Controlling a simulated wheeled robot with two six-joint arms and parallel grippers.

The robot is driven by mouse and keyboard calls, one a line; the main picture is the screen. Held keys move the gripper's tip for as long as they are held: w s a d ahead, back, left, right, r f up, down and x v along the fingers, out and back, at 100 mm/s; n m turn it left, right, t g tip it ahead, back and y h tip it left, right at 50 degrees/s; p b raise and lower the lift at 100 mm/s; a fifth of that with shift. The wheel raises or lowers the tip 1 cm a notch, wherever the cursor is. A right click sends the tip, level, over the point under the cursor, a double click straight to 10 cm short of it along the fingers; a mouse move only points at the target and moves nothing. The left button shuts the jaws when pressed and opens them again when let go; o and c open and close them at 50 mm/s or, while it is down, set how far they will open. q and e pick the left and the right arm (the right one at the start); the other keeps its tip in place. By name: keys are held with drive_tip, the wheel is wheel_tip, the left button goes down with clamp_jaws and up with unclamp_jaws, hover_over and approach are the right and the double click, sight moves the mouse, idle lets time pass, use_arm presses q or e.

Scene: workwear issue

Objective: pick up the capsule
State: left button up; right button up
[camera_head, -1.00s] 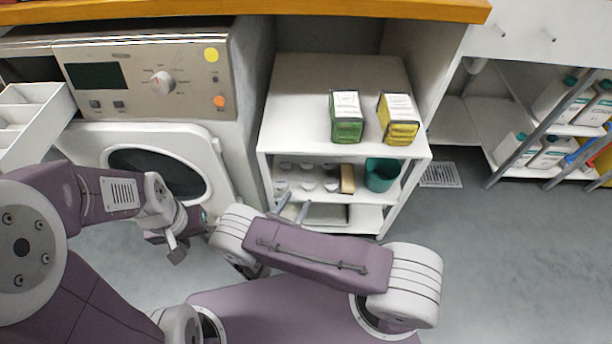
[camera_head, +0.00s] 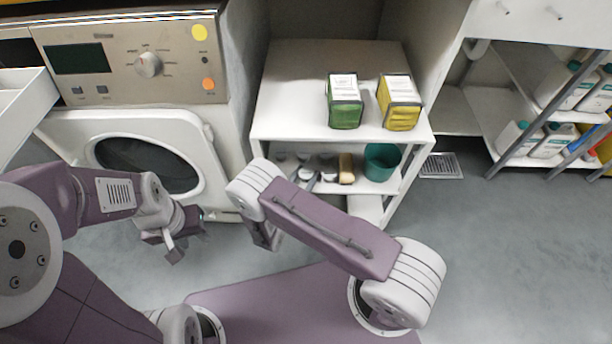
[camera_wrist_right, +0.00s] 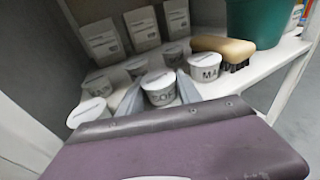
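Several small round white tubs with lids and printed labels stand on the middle shelf; I cannot tell which is called the capsule. In the right wrist view the nearest middle tub (camera_wrist_right: 160,88) lies between the two fingers of my right gripper (camera_wrist_right: 159,95). The fingers are apart, one on each side of it, and I cannot tell whether they touch it.
A wooden-backed brush (camera_wrist_right: 224,48) and a teal pot (camera_wrist_right: 258,18) stand right of the tubs; pale pouches (camera_wrist_right: 103,42) stand behind. A green box (camera_head: 345,104) and a yellow box (camera_head: 399,104) stand on the shelf unit's top (camera_head: 291,85). The washing machine (camera_head: 190,119) is at left.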

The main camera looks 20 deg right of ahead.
sight(309, 175)
drive_tip(key=shift+c, duration=1.4)
drive_tip(key=r+p, duration=0.3)
drive_tip(key=s+r+p, duration=0.1)
drive_tip(key=r, duration=0.1)
drive_tip(key=shift+d+r+p, duration=0.25)
drive_tip(key=shift+d+p, duration=0.05)
drive_tip(key=s+d+r+p, duration=0.5)
drive_tip(key=s+d, duration=0.1)
drive_tip(key=s, duration=0.2)
drive_tip(key=shift+s+r, duration=0.2)
drive_tip(key=shift+s, duration=0.1)
